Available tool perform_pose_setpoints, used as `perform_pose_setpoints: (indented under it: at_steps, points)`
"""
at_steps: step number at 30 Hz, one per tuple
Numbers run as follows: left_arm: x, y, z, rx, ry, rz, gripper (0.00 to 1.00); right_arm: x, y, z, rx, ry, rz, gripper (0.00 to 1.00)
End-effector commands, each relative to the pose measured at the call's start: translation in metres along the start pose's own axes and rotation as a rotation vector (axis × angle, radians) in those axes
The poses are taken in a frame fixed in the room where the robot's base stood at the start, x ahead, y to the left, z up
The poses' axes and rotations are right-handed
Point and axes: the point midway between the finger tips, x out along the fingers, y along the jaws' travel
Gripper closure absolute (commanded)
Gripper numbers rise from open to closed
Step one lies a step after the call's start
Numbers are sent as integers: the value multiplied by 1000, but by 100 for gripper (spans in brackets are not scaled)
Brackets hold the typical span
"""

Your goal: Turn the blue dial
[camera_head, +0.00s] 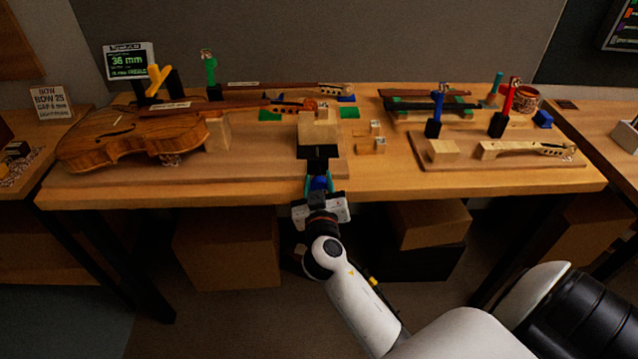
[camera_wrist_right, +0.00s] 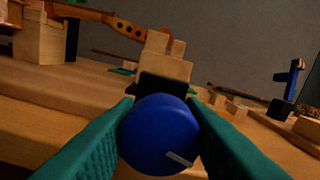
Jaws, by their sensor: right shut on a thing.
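The blue dial (camera_wrist_right: 158,136) is a round knob with a short pale mark near its lower right, seen face-on in the right wrist view. In the head view a little of the blue dial (camera_head: 320,184) shows at the table's front edge, below a black mount (camera_head: 318,153). My right gripper (camera_head: 319,186) is shut on the dial; its teal fingers (camera_wrist_right: 160,130) press on its left and right sides. The dial's mount is fixed before a wooden block (camera_wrist_right: 163,58). My left gripper is in neither view.
A violin (camera_head: 130,138) lies on the left of the bench, with a bow and neck stretching toward the middle. A display (camera_head: 128,61) reads 36 mm. A board with a violin neck (camera_head: 525,149) and several upright coloured tools stand at the right. Boxes sit under the bench.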

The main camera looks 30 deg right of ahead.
Motion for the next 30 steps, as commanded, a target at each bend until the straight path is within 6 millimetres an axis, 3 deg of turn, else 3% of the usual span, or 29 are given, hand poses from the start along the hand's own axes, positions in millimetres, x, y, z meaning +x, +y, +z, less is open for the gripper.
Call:
perform_pose_setpoints:
  at_steps: [30]
  points:
    - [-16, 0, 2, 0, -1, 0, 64, 0, 1, 0, -960, 1, 3, 87]
